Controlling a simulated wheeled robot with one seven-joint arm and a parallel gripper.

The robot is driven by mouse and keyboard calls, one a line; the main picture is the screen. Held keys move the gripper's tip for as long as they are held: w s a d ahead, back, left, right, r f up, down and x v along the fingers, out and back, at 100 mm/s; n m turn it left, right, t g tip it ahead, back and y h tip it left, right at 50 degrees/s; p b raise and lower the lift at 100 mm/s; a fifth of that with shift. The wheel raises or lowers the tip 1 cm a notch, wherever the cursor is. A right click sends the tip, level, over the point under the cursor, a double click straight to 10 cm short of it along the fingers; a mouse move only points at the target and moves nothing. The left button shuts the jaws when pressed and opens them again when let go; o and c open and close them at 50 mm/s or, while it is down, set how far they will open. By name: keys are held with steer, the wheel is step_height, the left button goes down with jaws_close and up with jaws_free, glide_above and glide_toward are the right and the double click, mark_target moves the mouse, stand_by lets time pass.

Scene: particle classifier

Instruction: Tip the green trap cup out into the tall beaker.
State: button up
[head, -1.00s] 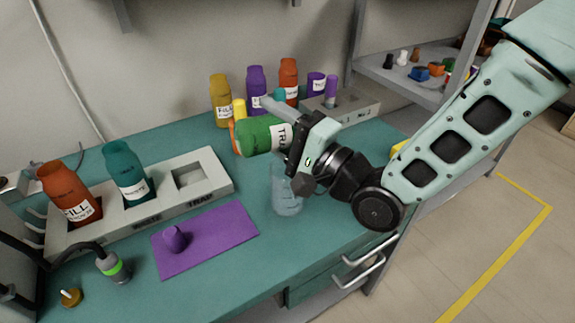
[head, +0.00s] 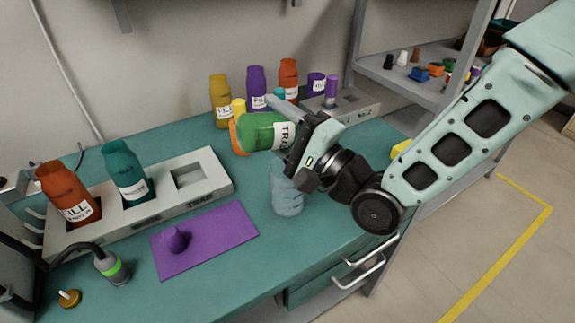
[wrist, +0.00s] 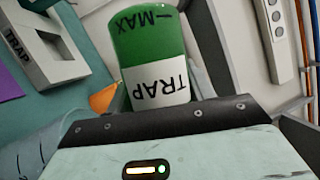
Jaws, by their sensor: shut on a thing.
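The green trap cup (head: 256,132) with its white TRAP label is held in my gripper (head: 298,139). The cup lies about on its side, its orange-rimmed end pointing left. In the wrist view the green cup (wrist: 148,42) shows its MAX mark and label beyond the gripper (wrist: 160,108). The clear tall beaker (head: 287,193) stands upright on the bench, below and a little right of the cup. The beaker (wrist: 30,150) also shows at lower left in the wrist view. The cup's contents are hidden, and no stream shows.
A grey rack (head: 215,184) at left holds a red bottle (head: 66,190) and a teal bottle (head: 124,170); its TRAP slot is empty. A purple mat (head: 215,240) lies in front. Several bottles stand behind the cup. A black-cabled device (head: 111,266) sits at front left.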

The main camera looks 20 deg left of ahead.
steer(key=shift+w+d+r+m+t, duration=0.15)
steer(key=shift+r+m+t, duration=0.25)
steer(key=shift+m, duration=0.3)
steer(key=shift+w+d+r+m+t, duration=0.1)
steer(key=shift+r+m+t, duration=0.25)
steer(key=shift+m, duration=0.35)
stand_by(0.4)
steer(key=shift+w+d+m+t+b, duration=0.2)
steer(key=shift+m+t, duration=0.4)
steer(key=shift+m, duration=0.55)
steer(key=shift+w+d+m+t+b, duration=0.15)
steer(key=shift+m+t, duration=0.4)
steer(key=shift+m, duration=0.6)
stand_by(0.4)
stand_by(0.8)
